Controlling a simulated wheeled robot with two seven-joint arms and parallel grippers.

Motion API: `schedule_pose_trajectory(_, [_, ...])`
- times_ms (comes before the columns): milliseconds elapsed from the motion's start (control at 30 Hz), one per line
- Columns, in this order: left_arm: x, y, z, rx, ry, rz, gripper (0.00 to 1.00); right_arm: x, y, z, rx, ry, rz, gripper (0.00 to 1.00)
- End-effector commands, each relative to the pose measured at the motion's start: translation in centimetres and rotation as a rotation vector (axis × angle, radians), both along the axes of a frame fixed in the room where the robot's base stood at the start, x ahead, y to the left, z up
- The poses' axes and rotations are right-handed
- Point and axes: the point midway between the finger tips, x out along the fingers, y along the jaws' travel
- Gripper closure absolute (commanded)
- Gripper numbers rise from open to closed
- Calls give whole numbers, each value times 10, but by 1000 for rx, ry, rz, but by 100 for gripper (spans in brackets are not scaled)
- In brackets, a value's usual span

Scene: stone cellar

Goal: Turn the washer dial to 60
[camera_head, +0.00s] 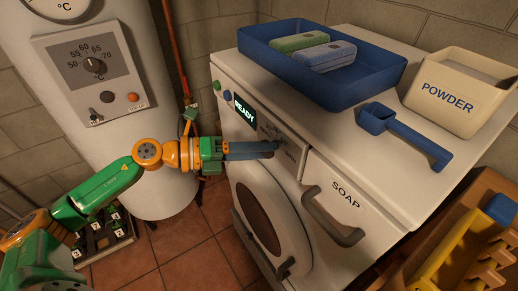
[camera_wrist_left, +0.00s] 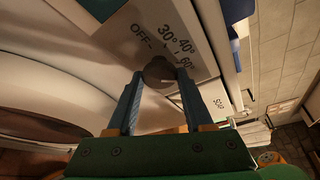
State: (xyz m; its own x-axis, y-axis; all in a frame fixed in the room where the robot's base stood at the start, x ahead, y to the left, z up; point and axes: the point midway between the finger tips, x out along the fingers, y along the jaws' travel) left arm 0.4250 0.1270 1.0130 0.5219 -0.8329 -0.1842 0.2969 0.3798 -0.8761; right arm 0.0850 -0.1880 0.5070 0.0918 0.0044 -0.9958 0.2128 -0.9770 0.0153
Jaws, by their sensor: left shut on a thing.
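The white washer (camera_head: 330,125) stands at the middle right, its front panel showing a lit READY display (camera_head: 245,111). In the left wrist view the dark round washer dial (camera_wrist_left: 158,72) sits on the panel, with the marks OFF, 30°, 40° and 60° (camera_wrist_left: 187,62) around it. My left gripper (camera_head: 274,148) reaches the panel with its blue fingers. Its fingertips (camera_wrist_left: 158,78) are one on each side of the dial, shut on it. The fingers cover much of the dial in the head view, and I cannot tell which mark it points to. My right gripper is not in view.
A soap drawer (camera_head: 346,190) with a handle is beside the dial, and the round door (camera_head: 265,215) is below. A blue tray (camera_head: 300,72), blue scoop (camera_head: 405,135) and powder box (camera_head: 458,92) stand on top. A boiler with its own temperature dial (camera_head: 94,65) is at left.

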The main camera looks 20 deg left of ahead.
Motion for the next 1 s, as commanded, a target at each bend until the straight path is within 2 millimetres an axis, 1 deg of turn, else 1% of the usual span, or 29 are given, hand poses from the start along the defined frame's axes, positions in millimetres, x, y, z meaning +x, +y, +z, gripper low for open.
schedule_pose_trajectory(233, [0, 0, 0, -1, -1, 0, 100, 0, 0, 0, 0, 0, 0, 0])
schedule_pose_trajectory(267, [0, 0, 0, -1, -1, 0, 43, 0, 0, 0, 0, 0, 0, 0])
schedule_pose_trajectory(300, [0, 0, 0, -1, -1, 0, 32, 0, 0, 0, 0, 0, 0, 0])
schedule_pose_trajectory(333, [0, 0, 0, -1, -1, 0, 24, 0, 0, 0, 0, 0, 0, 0])
schedule_pose_trajectory(367, [0, 0, 0, -1, -1, 0, 19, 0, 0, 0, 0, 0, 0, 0])
schedule_pose_trajectory(667, [0, 1, -1, -1, 0, 1, 19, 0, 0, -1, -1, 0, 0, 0])
schedule_pose_trajectory(767, [-5, 11, -4, 2, 3, 5, 19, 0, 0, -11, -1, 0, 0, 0])
schedule_pose_trajectory(833, [-13, 21, -5, 6, 3, 2, 19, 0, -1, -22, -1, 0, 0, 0])
schedule_pose_trajectory(900, [-19, 33, -4, 3, 8, 7, 19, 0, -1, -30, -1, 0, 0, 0])
schedule_pose_trajectory(967, [-25, 40, -2, 7, 6, 0, 19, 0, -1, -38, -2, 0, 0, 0])
schedule_pose_trajectory(1000, [-27, 44, 3, 3, 6, 1, 19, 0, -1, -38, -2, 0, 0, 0])
